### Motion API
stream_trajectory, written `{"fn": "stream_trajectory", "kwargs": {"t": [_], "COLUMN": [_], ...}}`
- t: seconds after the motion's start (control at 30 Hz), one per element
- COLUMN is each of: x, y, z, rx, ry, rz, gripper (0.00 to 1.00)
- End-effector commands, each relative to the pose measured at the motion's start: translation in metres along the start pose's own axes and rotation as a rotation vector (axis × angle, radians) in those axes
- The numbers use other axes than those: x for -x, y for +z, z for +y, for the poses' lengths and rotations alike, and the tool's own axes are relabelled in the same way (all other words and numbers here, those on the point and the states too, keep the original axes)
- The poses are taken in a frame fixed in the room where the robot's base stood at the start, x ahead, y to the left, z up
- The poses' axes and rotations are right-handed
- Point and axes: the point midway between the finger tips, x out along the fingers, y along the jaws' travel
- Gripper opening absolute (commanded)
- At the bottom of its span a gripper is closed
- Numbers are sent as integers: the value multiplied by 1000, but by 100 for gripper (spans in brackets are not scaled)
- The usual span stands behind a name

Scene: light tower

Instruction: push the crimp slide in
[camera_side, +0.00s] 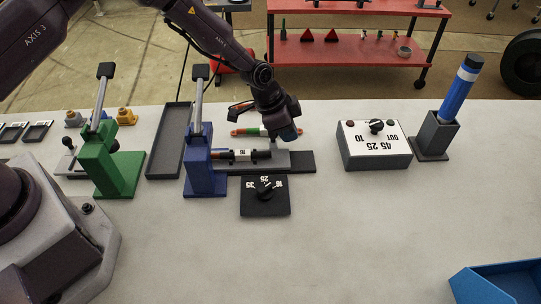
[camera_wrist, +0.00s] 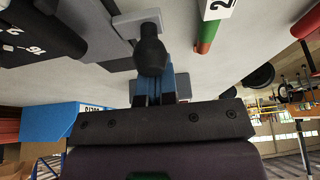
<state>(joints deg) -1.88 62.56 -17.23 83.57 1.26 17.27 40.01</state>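The crimp station has a blue lever post (camera_side: 204,172) and a grey slide (camera_side: 279,158) on a dark rail (camera_side: 302,162), with a dark rod bearing a white label (camera_side: 243,155) lying between them. My gripper (camera_side: 287,134) is pointed down just behind and above the slide in the side view. In the wrist view a grey plate (camera_wrist: 128,24) carries a black knob (camera_wrist: 150,55) right in front of my blue-tipped fingers (camera_wrist: 160,88). The fingers are close together and look shut. The knob partly hides them, so I cannot tell whether they touch it.
A black dial plate (camera_side: 265,204) lies in front of the station. A white dial box (camera_side: 374,149) and a blue-and-white tool in a holder (camera_side: 437,135) stand to the right. A green lever post (camera_side: 112,165) and a grey tray (camera_side: 168,145) are on the left. The front middle of the table is clear.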

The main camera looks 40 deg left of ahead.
Motion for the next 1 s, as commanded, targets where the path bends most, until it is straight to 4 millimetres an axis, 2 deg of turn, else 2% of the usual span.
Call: {"fn": "stream_trajectory", "kwargs": {"t": [0.5,1.0], "x": [7,7], "y": [18,18], "z": [0,0], "rx": [2,1], "ry": [0,0], "rz": [-3,-3], "gripper": [0,0]}}
